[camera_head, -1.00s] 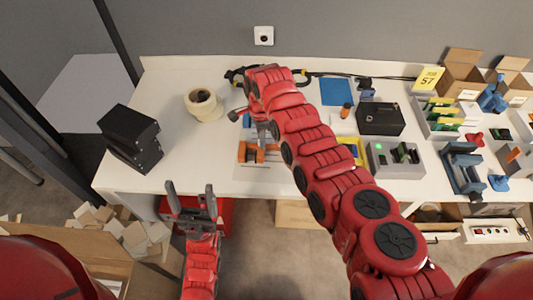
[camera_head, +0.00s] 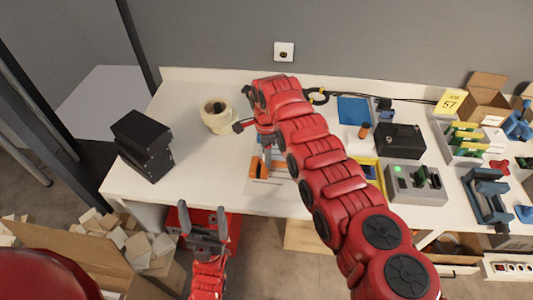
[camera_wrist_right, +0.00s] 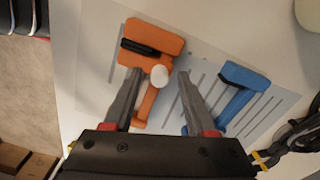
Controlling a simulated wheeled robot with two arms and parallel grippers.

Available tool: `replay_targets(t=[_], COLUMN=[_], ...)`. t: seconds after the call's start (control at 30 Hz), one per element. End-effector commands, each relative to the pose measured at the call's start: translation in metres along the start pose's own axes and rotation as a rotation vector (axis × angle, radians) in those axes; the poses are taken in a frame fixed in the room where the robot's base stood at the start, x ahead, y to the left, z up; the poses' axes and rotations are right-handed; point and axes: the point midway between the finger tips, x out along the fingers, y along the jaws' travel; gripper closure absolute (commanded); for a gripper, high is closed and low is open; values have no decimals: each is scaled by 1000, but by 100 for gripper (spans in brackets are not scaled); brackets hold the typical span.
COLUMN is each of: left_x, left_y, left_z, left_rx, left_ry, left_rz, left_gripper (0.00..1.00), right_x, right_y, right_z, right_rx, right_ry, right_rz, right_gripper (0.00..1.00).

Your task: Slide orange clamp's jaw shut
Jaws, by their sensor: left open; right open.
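The orange clamp (camera_wrist_right: 152,45) lies on a pale sheet on the table; in the head view (camera_head: 258,170) the right arm partly hides it. In the right wrist view, its wide orange end has a black bar across it, and an orange bar runs down between my right gripper's fingers. A white round knob (camera_wrist_right: 159,75) sits beside that bar. My right gripper (camera_wrist_right: 161,73) is open above the clamp, with its left finger overlapping the orange part in the picture; contact is unclear. My left gripper (camera_head: 203,209) is open and empty in front of the table edge.
A blue clamp (camera_wrist_right: 236,88) lies right of the orange one on the striped sheet (camera_wrist_right: 190,50). A red box (camera_head: 230,228) is below the table edge near my left gripper.

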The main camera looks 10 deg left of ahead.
Motion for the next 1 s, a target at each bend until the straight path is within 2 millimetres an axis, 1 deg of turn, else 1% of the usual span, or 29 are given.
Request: replay_targets(t=[0.17,0.27,0.37,0.57,0.6,0.7,0.87,0.9,1.0], left_x=[0,-1,-2,-12,-14,-16,-17,-11,-5], left_y=[0,0,0,1,1,1,1,1,0], left_z=[0,0,0,2,2,3,3,2,1], left_rx=[0,0,0,0,0,0,0,0,0], left_ry=[0,0,0,0,0,0,0,0,1], left_rz=[0,0,0,0,0,0,0,0,0], left_gripper=[20,20,20,20,20,20,20,20,20], right_x=[-4,-14,-32,-86,-98,-123,-147,-156,-167], right_y=[0,-1,-1,-2,-1,-1,0,0,0], right_z=[0,0,0,0,0,1,1,2,1], right_rx=[0,0,0,0,-1,-1,-1,-3,0], right_ry=[0,0,-1,1,2,1,0,0,2], right_rz=[-1,-2,-4,-6,-5,-4,-3,-1,-1], right_gripper=[43,43,43,43,43,43,43,43,43])
